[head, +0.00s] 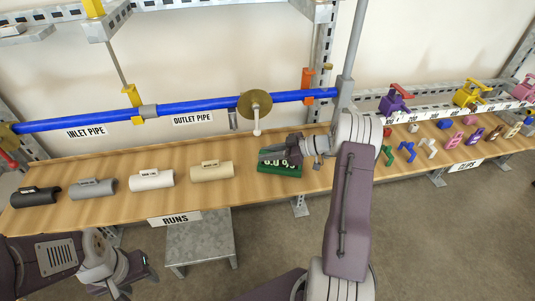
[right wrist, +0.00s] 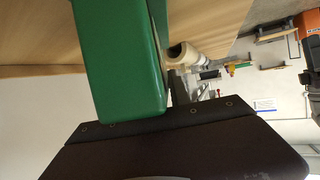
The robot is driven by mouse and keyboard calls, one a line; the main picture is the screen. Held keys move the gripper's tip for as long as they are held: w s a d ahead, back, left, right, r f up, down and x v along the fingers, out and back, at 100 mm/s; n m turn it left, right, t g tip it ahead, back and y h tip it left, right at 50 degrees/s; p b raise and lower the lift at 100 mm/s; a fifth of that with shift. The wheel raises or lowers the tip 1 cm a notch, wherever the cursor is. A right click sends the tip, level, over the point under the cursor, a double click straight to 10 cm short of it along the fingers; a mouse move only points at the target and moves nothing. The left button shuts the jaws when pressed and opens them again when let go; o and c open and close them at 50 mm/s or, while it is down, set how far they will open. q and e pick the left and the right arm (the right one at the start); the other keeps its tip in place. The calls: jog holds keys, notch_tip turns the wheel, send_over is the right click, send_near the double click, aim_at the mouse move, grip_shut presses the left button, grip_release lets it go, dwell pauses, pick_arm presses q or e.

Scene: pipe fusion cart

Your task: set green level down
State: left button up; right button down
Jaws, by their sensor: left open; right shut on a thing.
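The green level (head: 279,169) is at the right end of the row of runs on the wooden bench, over or on the bench top; I cannot tell whether it touches the wood. It fills the upper left of the right wrist view (right wrist: 118,60) as a smooth green block against the dark gripper. My right gripper (head: 284,153) is shut on it from above and hides part of its top. My left gripper (head: 138,272) is open and empty, low in front of the bench at the left.
Black (head: 35,196), grey (head: 93,188), white (head: 152,179) and tan (head: 211,171) runs lie on the bench (head: 120,205). The blue pipe (head: 195,106) with a round brass disc (head: 255,104) crosses behind. Coloured clips (head: 407,151) lie right of my right arm. A grey stool (head: 200,240) stands below.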

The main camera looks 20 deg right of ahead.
jog(key=c, duration=1.2)
grip_release()
jog(key=shift+r+p, duration=0.35)
jog(key=shift+p, duration=0.25)
jog(key=v, duration=1.2)
jog(key=shift+s+f+b, duration=0.1)
jog(key=shift+f+b, duration=0.15)
jog(key=shift+b, duration=0.05)
